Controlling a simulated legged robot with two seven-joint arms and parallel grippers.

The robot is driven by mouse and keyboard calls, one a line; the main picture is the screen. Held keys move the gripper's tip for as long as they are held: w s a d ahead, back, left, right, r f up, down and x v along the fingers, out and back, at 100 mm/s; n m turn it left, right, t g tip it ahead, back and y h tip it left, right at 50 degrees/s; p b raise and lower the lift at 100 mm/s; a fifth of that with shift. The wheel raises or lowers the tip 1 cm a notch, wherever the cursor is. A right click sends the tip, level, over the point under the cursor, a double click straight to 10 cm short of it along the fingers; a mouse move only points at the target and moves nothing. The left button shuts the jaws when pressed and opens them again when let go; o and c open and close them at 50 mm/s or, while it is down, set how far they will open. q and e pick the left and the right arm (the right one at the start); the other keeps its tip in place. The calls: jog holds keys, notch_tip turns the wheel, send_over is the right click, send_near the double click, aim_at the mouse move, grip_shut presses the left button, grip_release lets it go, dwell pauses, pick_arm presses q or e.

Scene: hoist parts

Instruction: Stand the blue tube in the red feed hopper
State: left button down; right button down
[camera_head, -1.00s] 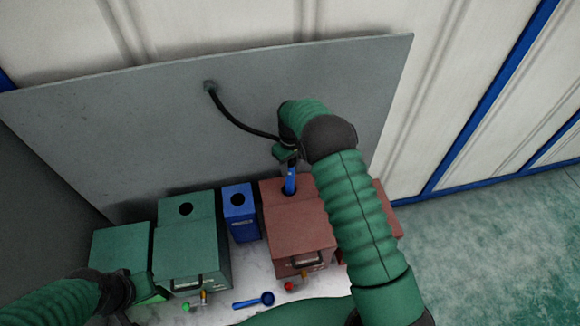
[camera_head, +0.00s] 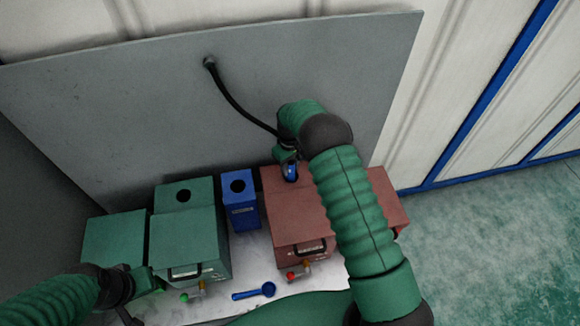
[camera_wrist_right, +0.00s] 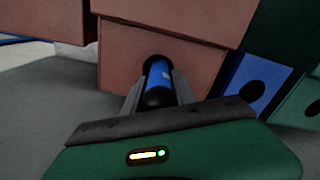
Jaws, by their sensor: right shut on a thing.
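The blue tube (camera_head: 291,172) is in my right gripper (camera_head: 289,155), at the hole in the top of the red feed hopper (camera_head: 270,177). In the right wrist view my right gripper (camera_wrist_right: 157,97) is shut on the blue tube (camera_wrist_right: 159,75), whose far end reaches into the dark hole of the red hopper (camera_wrist_right: 120,55). Only a short part of the tube shows above the hole in the head view. My left gripper (camera_head: 130,310) is at the lower left, partly cut off and dark, and its fingers are unclear.
A blue box with a round hole (camera_head: 240,215) stands left of the red machine (camera_head: 300,220). A green machine (camera_head: 190,240) stands further left. A blue scoop (camera_head: 254,292) lies on the pale table (camera_head: 275,310) in front. A black hose (camera_head: 240,108) hangs from the grey back panel (camera_head: 120,120).

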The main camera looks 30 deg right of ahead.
jog(key=shift+w+a, duration=0.1)
jog(key=shift+d, duration=0.45)
pick_arm(q)
jog(key=shift+d+f, duration=0.1)
jog(key=shift+f, duration=0.15)
pick_arm(e)
jog(key=shift+a+f, duration=0.25)
jog(key=shift+f, duration=0.2)
pick_arm(q)
jog(key=shift+d+f+b, duration=0.1)
jog(key=shift+d+b, duration=0.05)
jog(key=shift+b, duration=0.25)
pick_arm(e)
jog(key=shift+d+f, duration=0.15)
jog(key=shift+f, duration=0.1)
jog(key=c, duration=0.9)
grip_release()
